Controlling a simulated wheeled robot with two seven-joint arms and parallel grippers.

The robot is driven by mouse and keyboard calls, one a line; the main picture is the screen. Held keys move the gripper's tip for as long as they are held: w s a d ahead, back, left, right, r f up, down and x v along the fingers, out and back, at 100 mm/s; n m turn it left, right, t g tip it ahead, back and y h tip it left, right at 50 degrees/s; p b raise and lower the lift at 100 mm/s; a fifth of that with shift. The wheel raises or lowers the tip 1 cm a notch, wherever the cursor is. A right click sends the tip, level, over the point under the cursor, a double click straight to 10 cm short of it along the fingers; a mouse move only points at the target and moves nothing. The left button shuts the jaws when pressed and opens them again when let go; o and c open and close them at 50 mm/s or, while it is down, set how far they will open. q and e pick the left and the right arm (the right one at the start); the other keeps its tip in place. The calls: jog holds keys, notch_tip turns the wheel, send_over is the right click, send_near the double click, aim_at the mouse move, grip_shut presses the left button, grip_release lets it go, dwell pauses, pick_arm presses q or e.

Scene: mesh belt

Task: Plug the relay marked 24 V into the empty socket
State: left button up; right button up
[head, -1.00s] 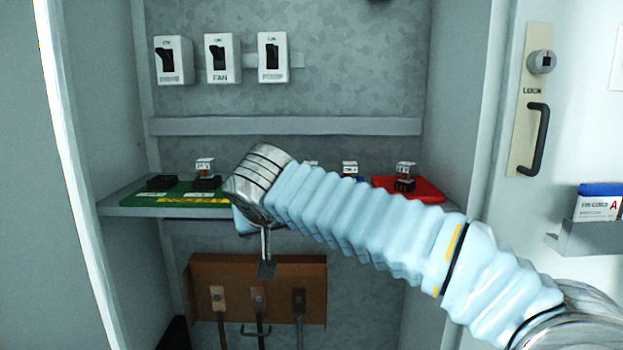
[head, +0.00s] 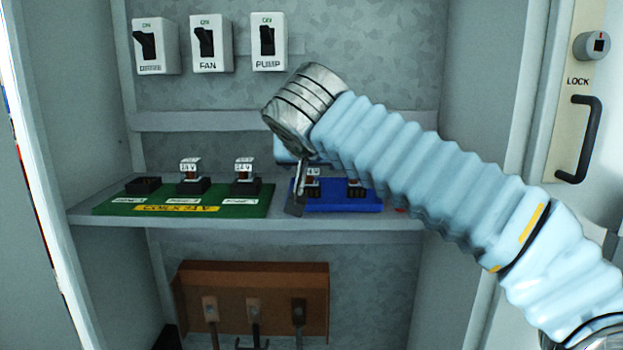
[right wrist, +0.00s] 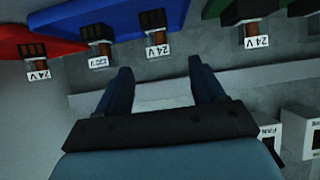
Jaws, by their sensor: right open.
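The green board (head: 262,208) on the shelf has an empty black socket (head: 143,186) at its left and two relays, one in the middle (head: 190,178) and one at the right (head: 243,178). The blue tray (head: 340,208) holds two relays; the left one (right wrist: 155,40) reads 24 V, the other label (right wrist: 98,60) is unclear. A relay marked 24 V (right wrist: 37,66) stands on the red tray (right wrist: 68,45). My right gripper (right wrist: 160,75) is open and empty, in front of the blue tray. My left gripper is out of view.
Three switches hang above, including FAN (head: 208,45) and PUMP (head: 268,45). A brown panel (head: 252,285) with levers is below the shelf (head: 90,217). The cabinet door with a lock handle (head: 580,140) is at right. My right arm hides most of the red tray.

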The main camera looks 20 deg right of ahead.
aim_at(311, 169)
jog(key=p+x, duration=0.1)
jog(key=x, duration=0.8)
jog(key=shift+d, duration=0.1)
jog(key=c, duration=1.1)
jog(key=shift+o, duration=0.2)
jog(key=shift+r, duration=0.1)
